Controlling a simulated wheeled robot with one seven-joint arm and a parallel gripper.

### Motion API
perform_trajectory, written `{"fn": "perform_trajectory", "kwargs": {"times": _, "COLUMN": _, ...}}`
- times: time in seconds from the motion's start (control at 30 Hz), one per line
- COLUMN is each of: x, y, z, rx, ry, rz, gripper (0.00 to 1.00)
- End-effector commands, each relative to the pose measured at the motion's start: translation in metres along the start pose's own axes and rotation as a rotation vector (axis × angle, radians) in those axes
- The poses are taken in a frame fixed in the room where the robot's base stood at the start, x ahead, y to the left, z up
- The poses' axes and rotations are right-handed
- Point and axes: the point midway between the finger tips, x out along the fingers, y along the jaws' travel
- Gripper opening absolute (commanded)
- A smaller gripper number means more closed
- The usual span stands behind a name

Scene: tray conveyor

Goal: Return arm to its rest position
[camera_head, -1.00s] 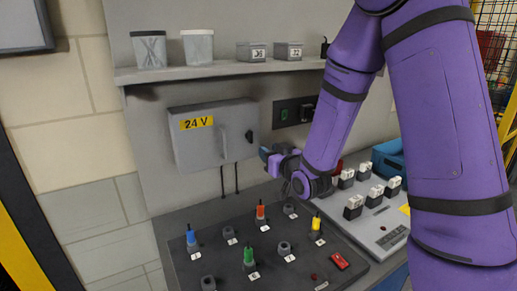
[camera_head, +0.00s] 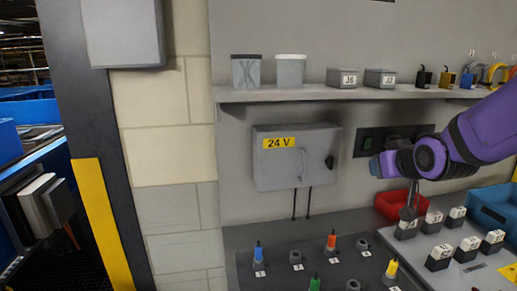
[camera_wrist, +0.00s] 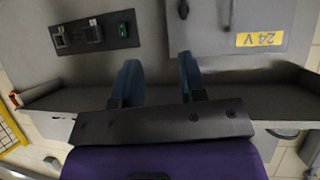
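My purple arm (camera_head: 485,130) reaches in from the right edge in the head view. My gripper (camera_head: 376,166) points left, in front of the panel and above the right part of the bench. In the wrist view my gripper (camera_wrist: 158,75) shows two blue fingers standing apart with nothing between them. It is open and empty, and touches nothing that I can see.
A grey 24 V box (camera_head: 296,158) is on the wall left of my gripper. A shelf (camera_head: 300,96) with cups and small boxes runs above. Below are a pegboard (camera_head: 270,272), a red bin (camera_head: 388,206) and a blue bin (camera_head: 492,207).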

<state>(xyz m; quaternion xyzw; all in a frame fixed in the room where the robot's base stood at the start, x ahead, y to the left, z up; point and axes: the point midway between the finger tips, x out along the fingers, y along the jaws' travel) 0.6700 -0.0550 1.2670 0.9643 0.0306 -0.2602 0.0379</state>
Motion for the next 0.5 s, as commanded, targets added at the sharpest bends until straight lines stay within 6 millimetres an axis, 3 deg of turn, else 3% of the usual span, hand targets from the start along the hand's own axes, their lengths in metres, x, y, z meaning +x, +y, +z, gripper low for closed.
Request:
{"fn": "perform_trajectory", "kwargs": {"times": 0.27, "x": -0.073, "y": 0.005, "z": 0.013, "rx": 0.03, "ry": -0.187, "rz": 0.025, "gripper": 0.38}}
{"fn": "perform_trajectory", "kwargs": {"times": 0.5, "x": -0.141, "y": 0.004, "z": 0.036, "rx": 0.062, "ry": -0.357, "rz": 0.029, "gripper": 0.38}}
